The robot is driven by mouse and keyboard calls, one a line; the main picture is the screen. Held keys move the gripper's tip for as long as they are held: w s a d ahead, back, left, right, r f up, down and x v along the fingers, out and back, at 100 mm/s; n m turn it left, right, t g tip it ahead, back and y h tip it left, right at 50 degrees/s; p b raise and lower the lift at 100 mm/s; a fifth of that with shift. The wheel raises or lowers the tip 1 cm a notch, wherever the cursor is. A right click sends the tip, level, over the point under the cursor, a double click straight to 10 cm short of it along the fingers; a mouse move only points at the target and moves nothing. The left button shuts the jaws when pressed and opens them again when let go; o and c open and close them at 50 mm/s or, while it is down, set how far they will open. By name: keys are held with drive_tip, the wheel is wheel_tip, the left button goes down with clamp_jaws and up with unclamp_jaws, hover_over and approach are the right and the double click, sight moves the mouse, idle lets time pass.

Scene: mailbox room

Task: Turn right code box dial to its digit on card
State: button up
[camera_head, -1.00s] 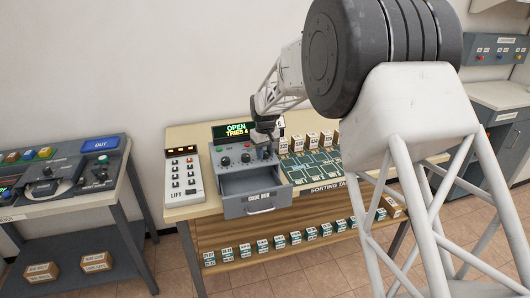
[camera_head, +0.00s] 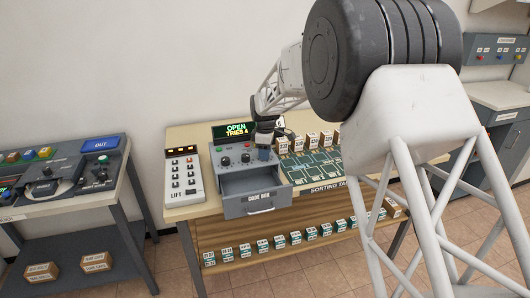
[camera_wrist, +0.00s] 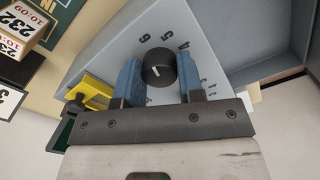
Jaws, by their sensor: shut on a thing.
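My gripper (camera_wrist: 161,88) is shut on this dial, one blue finger on each side. In the head view my gripper (camera_head: 263,152) hides the dial. I cannot make out the digit card.
A green-lit display (camera_head: 236,131) behind the box reads OPEN and TRIES. The LIFT panel (camera_head: 183,174) stands left of the box. Several small labelled boxes (camera_head: 311,141) stand at the right. A yellow piece (camera_wrist: 94,91) lies left of my fingers in the wrist view.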

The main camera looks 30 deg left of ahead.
drive_tip(key=shift+n, duration=0.7)
drive_tip(key=o, duration=0.9)
drive_tip(key=shift+o, duration=0.2)
drive_tip(key=shift+r, duration=3.9)
